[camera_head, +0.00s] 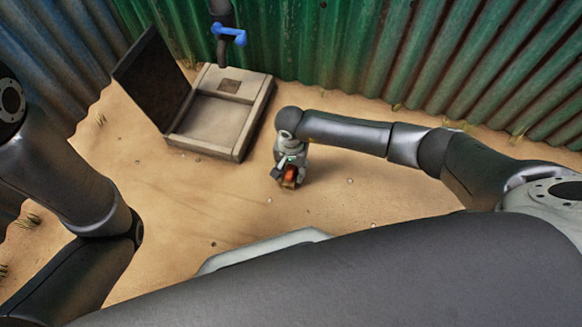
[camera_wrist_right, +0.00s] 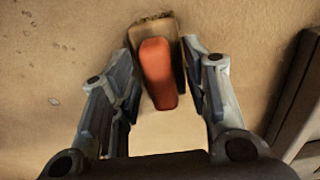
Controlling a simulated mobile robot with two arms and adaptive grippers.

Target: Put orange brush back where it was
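The orange brush (camera_wrist_right: 158,72) has an orange top on a brownish block. It sits between the two fingers of my right gripper (camera_wrist_right: 160,52) in the wrist view, with the finger pads against its sides. In the head view the orange of the brush (camera_head: 290,174) shows at the tip of my right gripper (camera_head: 285,170), over the sandy ground right of the open box. The underside of the brush is hidden, and I cannot tell if it touches the ground. My left arm shows at the left, but its gripper is out of view.
An open shallow box (camera_head: 210,148) with a raised dark lid (camera_head: 152,78) lies on the sand. A pipe with a blue tap handle (camera_head: 229,35) hangs above its back edge. Green corrugated walls (camera_head: 340,45) close off the back. The sand in front of the box is clear.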

